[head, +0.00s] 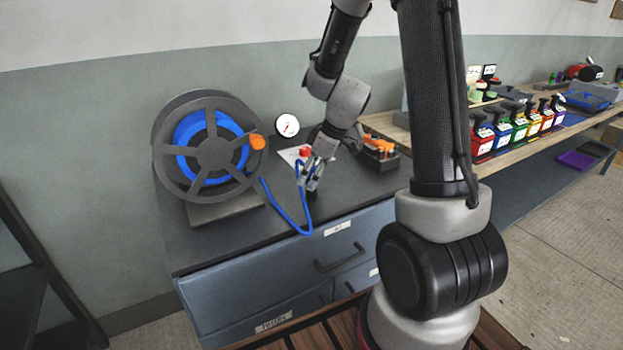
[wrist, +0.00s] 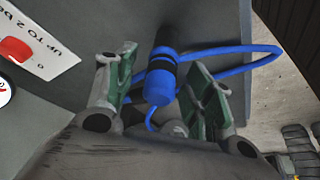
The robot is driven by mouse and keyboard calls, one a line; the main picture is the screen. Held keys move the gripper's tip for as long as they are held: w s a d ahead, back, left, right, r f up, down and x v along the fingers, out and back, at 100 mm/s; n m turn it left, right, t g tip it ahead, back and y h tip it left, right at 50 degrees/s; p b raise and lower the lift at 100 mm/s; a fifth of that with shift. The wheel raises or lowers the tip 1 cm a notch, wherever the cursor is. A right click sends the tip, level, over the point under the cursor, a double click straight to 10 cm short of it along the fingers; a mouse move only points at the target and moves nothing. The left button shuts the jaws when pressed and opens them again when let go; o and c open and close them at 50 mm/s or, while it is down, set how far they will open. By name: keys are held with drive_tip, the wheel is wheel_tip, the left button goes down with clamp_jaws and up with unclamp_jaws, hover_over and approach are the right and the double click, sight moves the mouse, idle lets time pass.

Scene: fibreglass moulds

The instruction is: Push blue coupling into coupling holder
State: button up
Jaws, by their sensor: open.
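The blue coupling (wrist: 160,86) is a short blue cylinder with a dark band, seen end-on in the wrist view. It lies between the two green-padded fingers of my gripper (wrist: 163,78), which are open with gaps beside it. A black cylindrical piece, seemingly the coupling holder (wrist: 167,37), lines up with its far end; I cannot tell how deep the coupling sits in it. A blue hose (wrist: 236,49) loops beside them. In the head view my gripper (head: 312,178) is low over the bench front, and mostly hides the coupling. A dark piece (head: 312,195) shows below the fingers.
A hose reel (head: 216,150) with an orange knob stands at the left on the dark bench (head: 235,226). The hose (head: 290,221) hangs over the bench's front edge. A white card with a red knob (head: 304,152), a gauge and an orange-topped tray (head: 380,152) are behind.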

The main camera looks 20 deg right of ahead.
drive_tip(key=c, duration=1.1)
wheel_tip(320, 180, up, 10)
drive_tip(key=shift+r, duration=0.1)
drive_tip(key=shift+f, duration=1.6)
